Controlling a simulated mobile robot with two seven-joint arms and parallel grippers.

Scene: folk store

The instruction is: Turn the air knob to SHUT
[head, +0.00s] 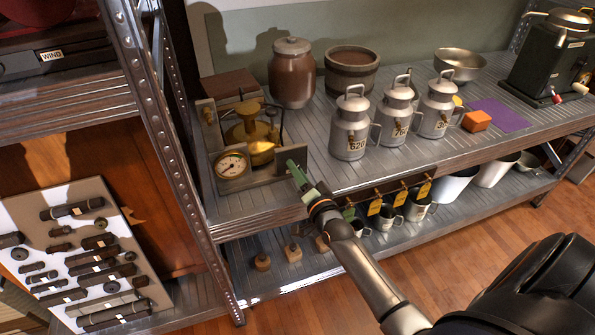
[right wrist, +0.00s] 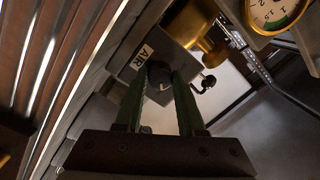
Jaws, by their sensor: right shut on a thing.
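The air knob (right wrist: 158,72) is a small dark round knob beside a white AIR label (right wrist: 142,57) in the right wrist view. My right gripper (right wrist: 160,88) has its two green fingers on either side of the knob, shut on it. A small pale mark shows on the knob, but I cannot read its setting. In the head view the right gripper (head: 297,172) reaches the front right of the brass burner unit (head: 252,133) on the shelf, and the knob is hidden there. A dial gauge (head: 232,165) with a green band is on the unit's front. My left gripper is not in view.
Several metal milk cans (head: 350,128) stand on the shelf to the right of the unit. A brown jar (head: 292,75) stands behind it. Cups with yellow tags (head: 374,207) hang under the shelf edge near my right arm. A steel upright (head: 165,110) stands left.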

